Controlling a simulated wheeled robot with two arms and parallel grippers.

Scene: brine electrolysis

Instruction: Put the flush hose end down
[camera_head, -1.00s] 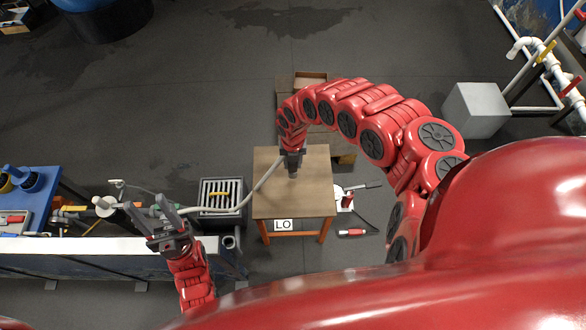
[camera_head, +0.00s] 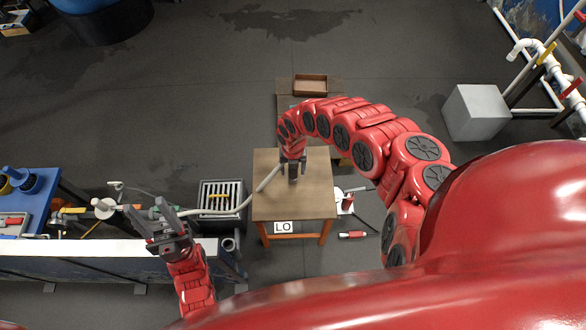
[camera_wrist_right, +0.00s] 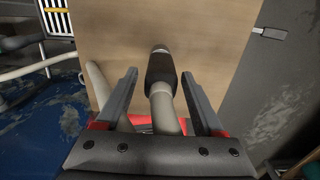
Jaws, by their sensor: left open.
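The flush hose end is a grey tube with a black sleeve (camera_wrist_right: 161,68) and a grey tip. In the right wrist view it lies over the wooden table top, between the fingers of my right gripper (camera_wrist_right: 160,82). Those fingers stand apart, with a gap on each side of the hose. In the head view my right gripper (camera_head: 293,176) is over the table (camera_head: 315,200), and the pale hose (camera_head: 266,181) runs from it to the left. Whether the end touches the wood is hard to tell. My left gripper (camera_head: 165,222) is open and empty, near the bench at left.
A slatted grey drain crate (camera_head: 222,190) stands left of the table, with the hose passing over it. A pale bench edge (camera_head: 90,247) is at lower left. A red-handled tool (camera_head: 352,235) lies on the floor right of the table. The table's front part is clear.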

